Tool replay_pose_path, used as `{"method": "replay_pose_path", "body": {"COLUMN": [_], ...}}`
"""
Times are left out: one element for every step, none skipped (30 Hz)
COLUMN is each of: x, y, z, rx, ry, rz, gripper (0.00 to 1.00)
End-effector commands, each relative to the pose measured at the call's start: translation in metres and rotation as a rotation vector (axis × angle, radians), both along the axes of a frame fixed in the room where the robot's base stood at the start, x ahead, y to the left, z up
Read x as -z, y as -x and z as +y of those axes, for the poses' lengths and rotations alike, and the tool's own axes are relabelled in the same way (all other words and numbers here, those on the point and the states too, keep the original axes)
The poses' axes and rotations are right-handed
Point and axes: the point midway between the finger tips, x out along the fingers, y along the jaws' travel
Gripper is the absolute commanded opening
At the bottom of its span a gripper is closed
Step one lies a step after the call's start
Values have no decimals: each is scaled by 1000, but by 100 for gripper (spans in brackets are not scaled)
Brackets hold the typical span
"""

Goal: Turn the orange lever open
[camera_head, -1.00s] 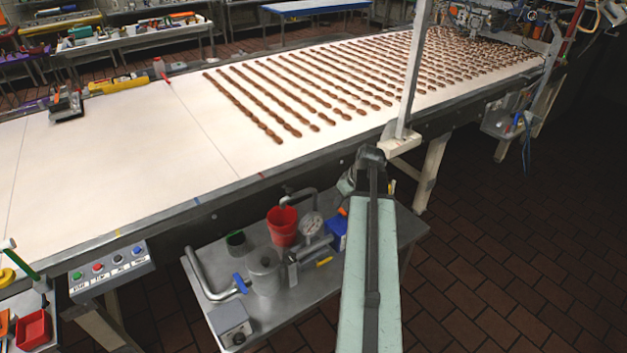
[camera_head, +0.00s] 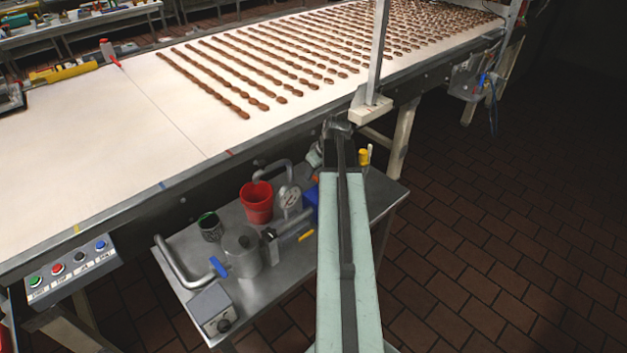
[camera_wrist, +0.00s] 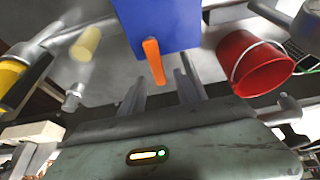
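The orange lever (camera_wrist: 154,61) is in the upper middle of the wrist view, on a blue box (camera_wrist: 160,22). In that picture it points down from the box, tilted slightly. The lever's end appears just beyond the gap between the fingertips. I cannot tell the exact distance. In the head view my arm hides most of the gripper.
A red bucket (camera_head: 257,203), a metal pot (camera_head: 242,250) with a blue handle, a gauge (camera_head: 289,197) and pipes crowd the metal table (camera_head: 283,284). The conveyor (camera_head: 130,130) runs behind and above, with a post (camera_head: 378,55) near my arm. Floor at right is clear.

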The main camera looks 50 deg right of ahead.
Motion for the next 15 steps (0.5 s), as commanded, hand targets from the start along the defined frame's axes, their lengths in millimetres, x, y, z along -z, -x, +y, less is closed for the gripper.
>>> {"method": "replay_pose_path", "body": {"x": [3, 2, 1, 1, 0, 0, 0, 0, 0, 0, 0, 0, 0, 0, 0], "y": [-1, -1, -1, -1, -1, -1, -1, -1, -1, -1, -1, -1, -1, -1, -3], "z": [0, 0, 0, 0, 0, 0, 0, 0, 0, 1, 1, 1, 1, 1, 2], "rx": [0, 0, 0, 0, 0, 0, 0, 0, 0, 0, 0, 0, -1, -1, -5], "ry": [0, 0, 0, 0, 0, 0, 0, 0, 0, 0, 0, 0, 0, 0, 0], "rz": [0, 0, 0, 0, 0, 0, 0, 0, 0, 0, 0, 0, 0, 0, 0], "gripper": [38, 38, 38, 38, 38, 38, 35, 27, 16, 8, 0, 0, 0, 0, 0]}}
